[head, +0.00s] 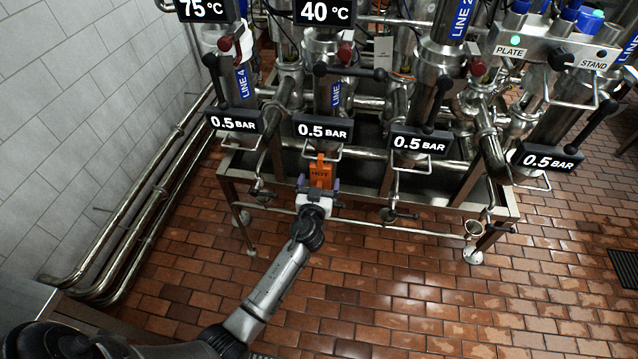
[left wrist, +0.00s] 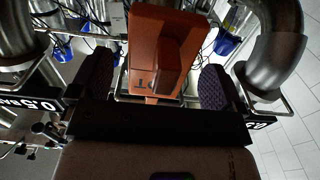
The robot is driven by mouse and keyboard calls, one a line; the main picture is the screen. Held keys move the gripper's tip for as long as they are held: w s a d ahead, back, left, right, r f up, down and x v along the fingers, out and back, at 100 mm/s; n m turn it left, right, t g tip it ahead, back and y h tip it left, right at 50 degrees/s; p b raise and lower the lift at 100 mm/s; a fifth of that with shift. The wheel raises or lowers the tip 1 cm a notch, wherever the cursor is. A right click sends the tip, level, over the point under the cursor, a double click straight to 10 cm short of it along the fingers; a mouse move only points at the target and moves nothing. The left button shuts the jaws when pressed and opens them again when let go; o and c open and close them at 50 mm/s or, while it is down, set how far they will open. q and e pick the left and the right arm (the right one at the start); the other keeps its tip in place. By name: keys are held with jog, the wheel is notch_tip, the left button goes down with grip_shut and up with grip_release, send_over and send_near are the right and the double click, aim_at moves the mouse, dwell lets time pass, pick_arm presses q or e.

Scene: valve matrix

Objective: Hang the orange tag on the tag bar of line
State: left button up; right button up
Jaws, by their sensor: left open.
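The orange tag (head: 320,174), lettered HOT, is upright at the thin wire tag bar (head: 336,156) under the second 0.5 BAR display from the left. Its top overlaps that bar; I cannot tell for sure that its hook is over it. My left gripper (head: 318,187) is just below and around the tag. In the left wrist view the tag (left wrist: 160,40) stands between two dark ridged finger pads, with gaps on both sides, so the left gripper (left wrist: 157,85) is open. The blue LINE label (head: 335,95) above has its number hidden. My right gripper is not in view.
Other 0.5 BAR displays (head: 233,121) with wire bars are on the neighbouring lines; the leftmost is LINE 4 (head: 242,83). Black-handled valves (head: 388,215) stick out below on the steel frame (head: 440,206). Wall pipes (head: 130,220) run at left. The brick floor (head: 390,290) in front is clear.

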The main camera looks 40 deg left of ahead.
pick_arm(q)
jog(key=shift+s, duration=0.1)
jog(key=v, duration=1.3)
jog(key=shift+s+d+b, duration=0.15)
jog(key=shift+s+b, duration=0.1)
jog(key=shift+b, duration=0.1)
